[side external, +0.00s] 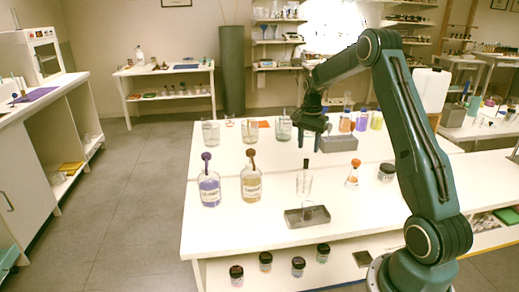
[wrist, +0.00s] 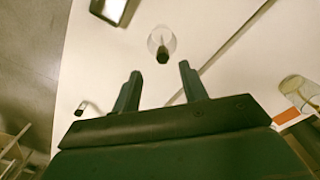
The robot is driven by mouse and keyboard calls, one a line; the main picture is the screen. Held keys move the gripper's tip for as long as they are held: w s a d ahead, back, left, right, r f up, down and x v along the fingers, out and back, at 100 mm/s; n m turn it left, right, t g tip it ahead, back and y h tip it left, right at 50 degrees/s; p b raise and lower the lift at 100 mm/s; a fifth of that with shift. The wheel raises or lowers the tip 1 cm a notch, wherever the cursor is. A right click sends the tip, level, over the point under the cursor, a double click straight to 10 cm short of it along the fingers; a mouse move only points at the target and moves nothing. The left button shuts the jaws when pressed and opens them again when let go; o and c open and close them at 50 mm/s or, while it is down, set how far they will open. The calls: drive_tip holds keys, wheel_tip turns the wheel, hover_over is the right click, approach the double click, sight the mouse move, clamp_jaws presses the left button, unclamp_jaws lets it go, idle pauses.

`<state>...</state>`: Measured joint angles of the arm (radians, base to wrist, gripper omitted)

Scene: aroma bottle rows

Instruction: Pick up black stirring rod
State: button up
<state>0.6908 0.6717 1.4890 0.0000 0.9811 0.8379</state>
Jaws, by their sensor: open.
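The black stirring rod (side external: 306,164) stands in a small clear glass beaker (side external: 304,184) near the middle of the white table. In the wrist view the dark end of the rod (wrist: 162,54) shows at the rim of the beaker (wrist: 158,36). My gripper (side external: 309,145) is open and empty, pointing down above and slightly behind the rod. In the wrist view the rod's end lies just beyond the fingertips of my gripper (wrist: 160,73), roughly centred between them. No contact with the rod shows.
A metal tray (side external: 293,218) lies in front of the beaker. A purple bottle (side external: 209,188) and an amber bottle (side external: 251,184) stand to the left. An orange-topped flask (side external: 352,176) and a dark-lidded jar (side external: 386,173) stand to the right. A grey block (side external: 338,144) is behind.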

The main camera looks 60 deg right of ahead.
sight(307, 160)
drive_tip(key=shift+f, duration=3)
drive_tip(key=shift+w+d+f, duration=0.1)
drive_tip(key=shift+f, duration=1.2)
drive_tip(key=shift+w+f, duration=0.1)
drive_tip(key=shift+f, duration=1.2)
drive_tip(key=c, duration=0.9)
